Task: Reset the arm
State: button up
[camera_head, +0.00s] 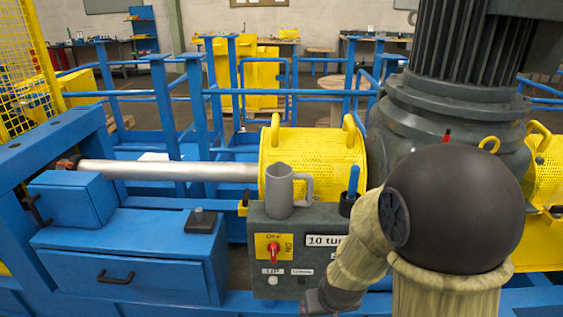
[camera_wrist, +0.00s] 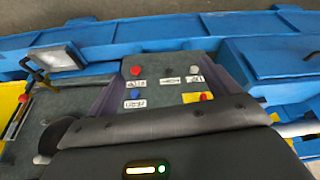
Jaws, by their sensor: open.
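My arm reaches down at the right of the head view, in front of the grey control box (camera_head: 262,232). My gripper (camera_head: 325,299) is low at the box's lower right, mostly hidden by the picture's bottom edge and my own arm. In the wrist view my gripper (camera_wrist: 170,84) has its dark fingers spread apart, with nothing seen between them but the panel face. The panel shows a red knob on a yellow plate (camera_head: 273,248), which also shows in the wrist view (camera_wrist: 196,97), and several small buttons with labels.
A grey mug (camera_head: 279,192) stands on the control box, beside a dark cup (camera_head: 348,203) holding a blue-handled item. Behind are a yellow mesh guard (camera_head: 312,158) and a large dark motor (camera_head: 445,110). Blue drawer boxes (camera_head: 125,262) stand left; blue rails lie behind.

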jog(key=s+d+r+m+g, duration=0.1)
jog(key=s+d+r+m, duration=0.1)
jog(key=s+d+r, duration=0.3)
notch_tip(320, 180, up, 18)
jog(key=p, duration=1.7)
jog(key=shift+p, duration=0.4)
